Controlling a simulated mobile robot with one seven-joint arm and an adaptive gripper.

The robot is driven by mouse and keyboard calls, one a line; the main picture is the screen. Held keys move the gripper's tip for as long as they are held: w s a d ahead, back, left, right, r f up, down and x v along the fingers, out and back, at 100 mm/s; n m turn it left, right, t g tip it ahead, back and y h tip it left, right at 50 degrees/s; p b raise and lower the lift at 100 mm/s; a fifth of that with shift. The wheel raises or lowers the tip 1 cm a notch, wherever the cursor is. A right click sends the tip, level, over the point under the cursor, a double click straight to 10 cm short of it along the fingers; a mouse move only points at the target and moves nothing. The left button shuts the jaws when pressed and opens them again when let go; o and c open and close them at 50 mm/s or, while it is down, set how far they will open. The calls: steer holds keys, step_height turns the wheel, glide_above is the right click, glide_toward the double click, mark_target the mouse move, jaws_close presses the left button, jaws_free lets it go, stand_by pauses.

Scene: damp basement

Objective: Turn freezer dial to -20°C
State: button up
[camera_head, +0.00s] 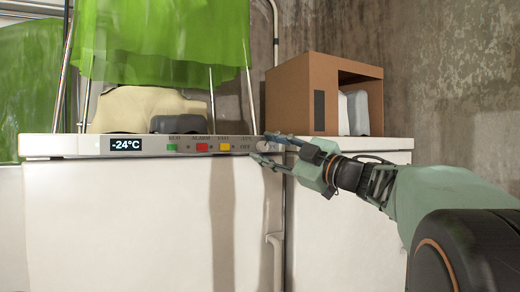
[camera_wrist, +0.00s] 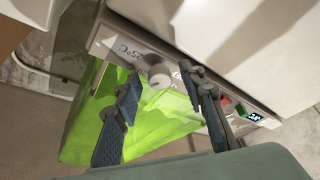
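The white freezer (camera_head: 60,145) has a control panel along its top front edge. Its display (camera_head: 125,145) reads -24°C. The dial (camera_wrist: 159,78) is a small round grey knob at the panel's right end, with printed temperature marks beside it. My gripper (camera_head: 266,148) reaches in from the right at this end of the panel and largely hides the dial in the head view. In the wrist view, my gripper's fingers are apart, one on each side of the dial, with visible gaps. I cannot tell how deep the fingertips are around it.
Green (camera_head: 172,147), red (camera_head: 202,147) and yellow (camera_head: 225,147) buttons sit left of the dial. Green cloth (camera_head: 165,40) hangs above the freezer. A cardboard box (camera_head: 300,95) stands on the white cabinet (camera_head: 340,215) at right. A pipe (camera_head: 275,250) runs between the two units.

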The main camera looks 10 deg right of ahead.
steer(key=shift+s, duration=0.1)
steer(key=v, duration=1.2)
